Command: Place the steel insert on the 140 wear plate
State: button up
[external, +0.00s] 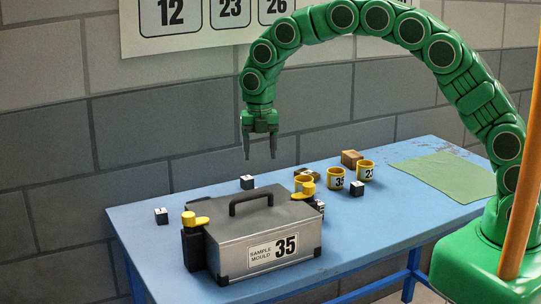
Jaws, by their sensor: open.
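My gripper (260,156) hangs with its fingers down above the blue table, over the back of the mould box. Its two dark fingers are apart with nothing between them. I cannot pick out for certain a steel insert or a wear plate marked 140. Small dark cubes with white tops or labels stand on the table: one at the left (161,216), one behind the box (247,182), and one at the right (357,189). Another cube (319,207) is partly hidden by the box. Their markings are too small to read.
A grey mould box (228,253) marked 35, with handle and yellow clamps, fills the table's front. Yellow ring-like cups stand behind it: one partly hidden (303,178), one marked 35 (336,181), one apparently marked 23 (365,172). A brown block (351,158) and green mat (447,174) lie right.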

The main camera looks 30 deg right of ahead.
jog(key=s+d+r+m, duration=0.4)
jog(key=s+d+m, duration=0.1)
jog(key=d, duration=0.4)
jog(key=s+d+r+m, duration=0.4)
jog(key=s+d+m, duration=0.1)
jog(key=d, duration=0.3)
jog(key=s+d+r+m, duration=0.4)
jog(key=d+r+m, duration=0.1)
jog(key=d, duration=0.4)
jog(key=s+d+m, duration=0.4)
jog(key=s+m, duration=0.1)
jog(key=s, duration=0.3)
jog(key=s+d+m+g, duration=0.1)
jog(key=s+d+m, duration=0.3)
jog(key=s, duration=0.5)
jog(key=s+d+m, duration=0.5)
jog(key=s+m, duration=0.2)
jog(key=s, duration=0.2)
jog(key=shift+s+f+g, duration=0.25)
jog(key=shift+f+g, duration=0.05)
jog(key=shift+g, duration=0.1)
